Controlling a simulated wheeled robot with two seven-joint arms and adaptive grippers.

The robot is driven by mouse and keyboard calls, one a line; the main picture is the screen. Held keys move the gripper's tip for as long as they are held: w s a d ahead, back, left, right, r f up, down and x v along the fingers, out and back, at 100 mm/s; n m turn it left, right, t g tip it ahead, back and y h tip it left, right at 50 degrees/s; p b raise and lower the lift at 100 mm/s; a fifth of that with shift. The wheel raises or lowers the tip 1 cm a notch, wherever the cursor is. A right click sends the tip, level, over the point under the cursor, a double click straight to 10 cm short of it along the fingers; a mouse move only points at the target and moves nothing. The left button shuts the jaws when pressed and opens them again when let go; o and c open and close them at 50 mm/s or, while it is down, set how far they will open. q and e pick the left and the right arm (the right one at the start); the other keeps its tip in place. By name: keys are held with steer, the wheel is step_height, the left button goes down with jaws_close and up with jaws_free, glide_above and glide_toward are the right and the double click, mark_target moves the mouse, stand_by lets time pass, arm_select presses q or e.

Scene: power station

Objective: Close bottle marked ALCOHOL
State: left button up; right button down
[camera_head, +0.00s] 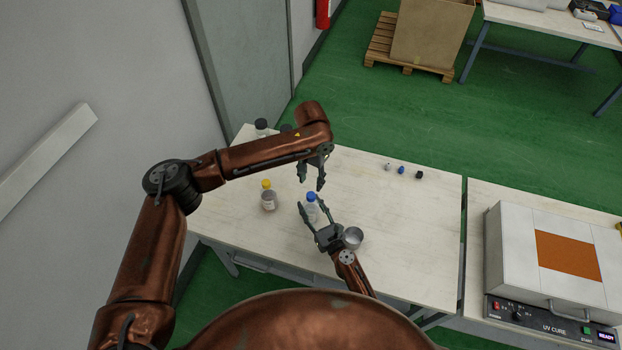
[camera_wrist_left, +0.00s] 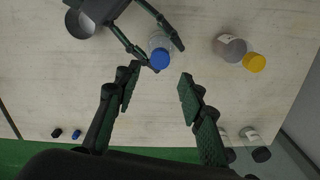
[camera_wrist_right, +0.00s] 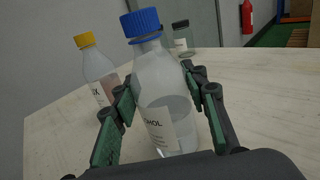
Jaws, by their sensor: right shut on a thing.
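The clear bottle with the label ending "OHOL" (camera_wrist_right: 165,110) stands on the table and carries a blue cap (camera_wrist_right: 141,22) on its neck. I cannot tell how tightly the cap sits. In the head view the bottle (camera_head: 312,213) is between the fingers of my right gripper (camera_head: 316,208), which is shut on its body. The right fingers also show in the right wrist view (camera_wrist_right: 160,100). My left gripper (camera_head: 312,183) is open and empty, pointing down above the bottle. In the left wrist view the blue cap (camera_wrist_left: 160,58) lies just beyond the left fingertips (camera_wrist_left: 160,82).
A yellow-capped bottle (camera_head: 269,202) stands left of the held bottle. Black-capped bottles (camera_head: 261,127) stand at the back left. A metal cup (camera_head: 352,238) is beside my right gripper.

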mark_target(311, 195)
arm_select(q)
steer(key=shift+r+n, duration=0.1)
steer(key=shift+n, duration=1.3)
steer(key=shift+f, duration=4)
steer(key=shift+c, duration=0.5)
jaws_close()
